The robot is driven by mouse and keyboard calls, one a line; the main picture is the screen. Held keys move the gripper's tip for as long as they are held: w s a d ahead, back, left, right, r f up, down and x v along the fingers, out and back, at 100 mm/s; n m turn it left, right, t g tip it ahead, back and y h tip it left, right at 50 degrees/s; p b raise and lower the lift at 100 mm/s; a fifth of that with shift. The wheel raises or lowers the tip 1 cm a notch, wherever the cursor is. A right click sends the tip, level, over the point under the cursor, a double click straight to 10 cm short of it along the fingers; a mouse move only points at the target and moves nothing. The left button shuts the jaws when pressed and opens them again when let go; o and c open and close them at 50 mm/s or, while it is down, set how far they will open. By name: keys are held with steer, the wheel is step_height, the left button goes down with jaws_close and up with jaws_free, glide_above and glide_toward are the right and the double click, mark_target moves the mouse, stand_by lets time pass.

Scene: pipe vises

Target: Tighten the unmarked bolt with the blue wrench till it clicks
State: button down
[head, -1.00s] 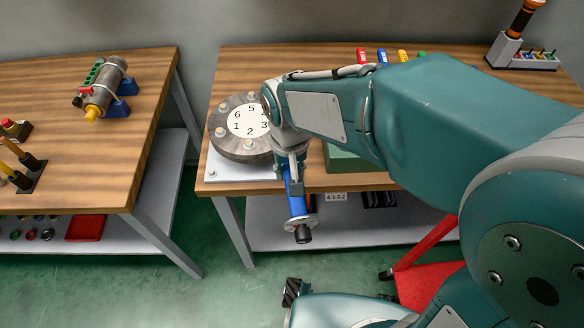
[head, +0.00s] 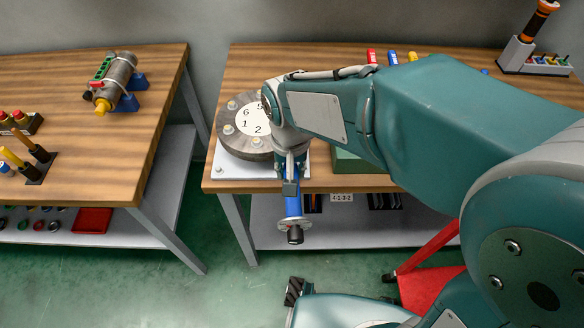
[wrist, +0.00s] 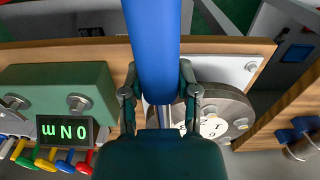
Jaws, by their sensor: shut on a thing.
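The blue wrench (head: 292,204) is held in my gripper (head: 291,160). Its handle points toward the viewer, past the table's front edge, ending in a dark knob. In the wrist view the blue handle (wrist: 155,50) runs between the fingers (wrist: 160,95), with a metal shaft beyond. The round grey flange (head: 232,142) sits on a white plate at the table's front left corner. It carries several bolts around a white numbered card (head: 254,122); my arm covers its right part. The wrench's head is hidden, so I cannot tell which bolt it is on. The unmarked bolt cannot be made out.
A second table (head: 150,165) stands left, across a gap. A red stand (head: 430,287) is at lower right.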

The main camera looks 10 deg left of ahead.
steer(key=shift+a, duration=0.1)
stand_by(0.3)
steer(key=shift+w+d+n, duration=0.2)
steer(key=shift+d+n, duration=0.2)
steer(key=shift+d, duration=0.15)
steer(key=shift+w+d+n, duration=0.15)
steer(key=shift+d+n, duration=0.25)
steer(key=shift+d, duration=0.1)
steer(key=shift+r, duration=0.1)
steer(key=shift+r, duration=2.45)
